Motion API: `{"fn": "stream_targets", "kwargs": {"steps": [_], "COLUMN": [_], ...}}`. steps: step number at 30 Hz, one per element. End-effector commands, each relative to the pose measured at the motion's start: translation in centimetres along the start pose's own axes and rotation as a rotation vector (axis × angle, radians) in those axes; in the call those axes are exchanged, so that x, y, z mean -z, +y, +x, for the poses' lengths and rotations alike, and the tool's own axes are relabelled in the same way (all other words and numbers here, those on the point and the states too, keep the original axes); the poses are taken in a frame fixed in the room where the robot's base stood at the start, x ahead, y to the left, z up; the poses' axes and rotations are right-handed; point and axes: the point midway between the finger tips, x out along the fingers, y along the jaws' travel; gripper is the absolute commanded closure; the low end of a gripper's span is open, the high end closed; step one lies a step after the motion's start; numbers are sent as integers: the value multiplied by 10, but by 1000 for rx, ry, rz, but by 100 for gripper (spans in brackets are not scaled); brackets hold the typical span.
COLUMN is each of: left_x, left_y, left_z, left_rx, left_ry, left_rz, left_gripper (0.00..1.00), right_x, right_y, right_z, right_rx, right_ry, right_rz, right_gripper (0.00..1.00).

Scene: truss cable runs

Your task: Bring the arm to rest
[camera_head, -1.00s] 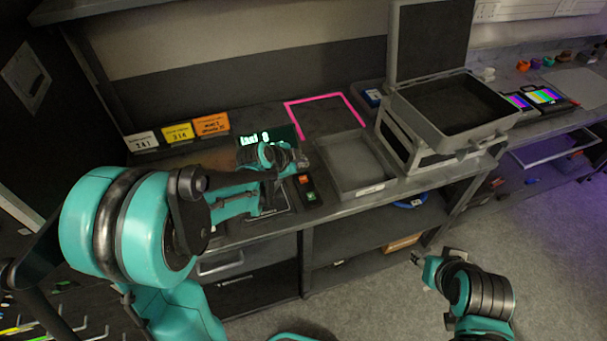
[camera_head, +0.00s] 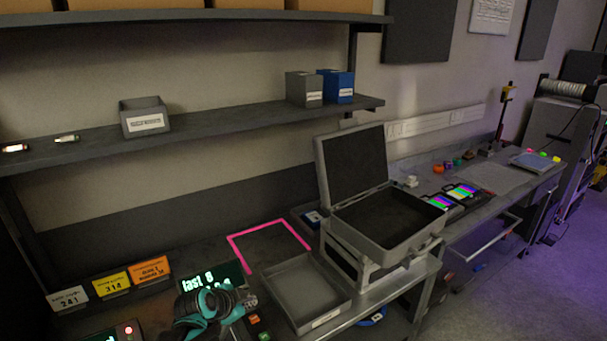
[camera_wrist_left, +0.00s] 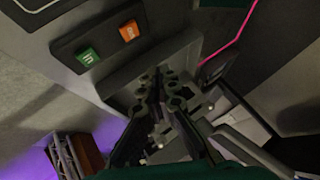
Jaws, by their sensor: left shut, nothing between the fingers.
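My left gripper (camera_head: 248,300) shows at the bottom of the head view, in front of the black display with green text (camera_head: 212,277) and left of the shallow grey tray (camera_head: 304,290). It is shut and empty. In the left wrist view its dark fingers (camera_wrist_left: 158,98) are together above the bench, with nothing between them. A button box with a green and an orange button (camera_wrist_left: 107,42) lies beside the fingers there. Most of my left arm is below the head view's edge. My right gripper is not in view.
An open grey case (camera_head: 385,225) stands on a raised stand right of the tray. A pink outline (camera_head: 268,240) marks a bare patch behind the tray. Number cards (camera_head: 110,284) stand at the left. A shelf (camera_head: 210,130) with boxes runs above the bench.

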Motion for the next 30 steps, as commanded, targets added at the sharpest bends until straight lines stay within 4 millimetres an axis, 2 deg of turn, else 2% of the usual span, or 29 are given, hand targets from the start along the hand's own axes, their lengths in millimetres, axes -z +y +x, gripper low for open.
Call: {"fn": "stream_targets", "kwargs": {"steps": [4,8,12,15,18,22,30], "left_x": [6,4,-8,-19,-31,-42,-46], "left_y": [24,52,85,107,124,138,143], "left_z": [-46,-90,-131,-154,-170,-182,-187], "left_rx": [-5,8,41,75,108,139,155], "left_ry": [-49,-106,-162,-194,-216,-231,-237], "left_rz": [-174,-371,-583,-722,-837,-935,-981], "left_gripper": [100,100,100,100,100,100,100], "right_x": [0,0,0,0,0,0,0], "right_y": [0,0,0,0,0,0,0], "right_z": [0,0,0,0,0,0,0], "right_rx": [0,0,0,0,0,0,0], "right_ry": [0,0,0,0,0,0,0], "right_rz": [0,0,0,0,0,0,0], "right_gripper": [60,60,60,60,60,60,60]}}
